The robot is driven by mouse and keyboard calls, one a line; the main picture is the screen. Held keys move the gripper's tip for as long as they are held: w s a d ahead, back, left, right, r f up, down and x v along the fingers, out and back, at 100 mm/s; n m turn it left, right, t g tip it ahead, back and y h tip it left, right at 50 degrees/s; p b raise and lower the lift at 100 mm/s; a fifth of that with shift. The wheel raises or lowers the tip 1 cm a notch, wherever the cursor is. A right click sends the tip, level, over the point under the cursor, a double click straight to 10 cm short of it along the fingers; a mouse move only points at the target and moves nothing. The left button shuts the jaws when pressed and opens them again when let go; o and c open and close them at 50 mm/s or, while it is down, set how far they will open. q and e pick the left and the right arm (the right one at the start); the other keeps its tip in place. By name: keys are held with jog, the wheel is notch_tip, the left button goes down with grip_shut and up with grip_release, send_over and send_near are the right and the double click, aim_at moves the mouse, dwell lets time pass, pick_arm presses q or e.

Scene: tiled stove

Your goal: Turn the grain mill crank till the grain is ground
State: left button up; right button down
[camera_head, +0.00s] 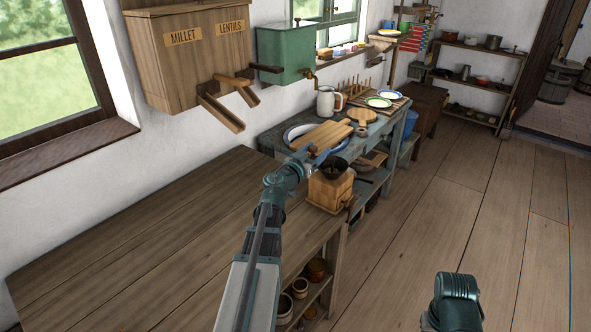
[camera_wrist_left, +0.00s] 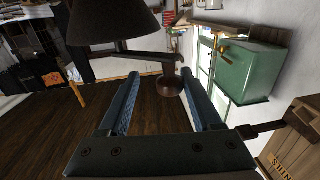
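The grain mill is a wooden box (camera_head: 330,188) with a dark hopper on top (camera_head: 335,167), standing at the near counter's far right corner. In the left wrist view its dark hopper (camera_wrist_left: 115,20) fills the top. The crank arm (camera_wrist_left: 140,56) runs right from under the hopper to a brown knob (camera_wrist_left: 168,86). My left gripper (camera_head: 316,156) is beside the hopper. In the left wrist view its blue fingers (camera_wrist_left: 160,75) are apart, with the knob showing between their tips, nearer the right one. I cannot tell whether they touch it. My right gripper is out of view.
A wooden bin labelled millet and lentils (camera_head: 200,55), with chutes, and a green box (camera_head: 287,52) hang on the wall. Behind the mill, a blue-grey table (camera_head: 275,138) holds boards, plates and a jug (camera_head: 326,103).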

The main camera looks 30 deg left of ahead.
pick_arm(q)
jog(key=s, duration=1.2)
jog(key=shift+d, duration=0.15)
jog(key=shift+c, duration=0.2)
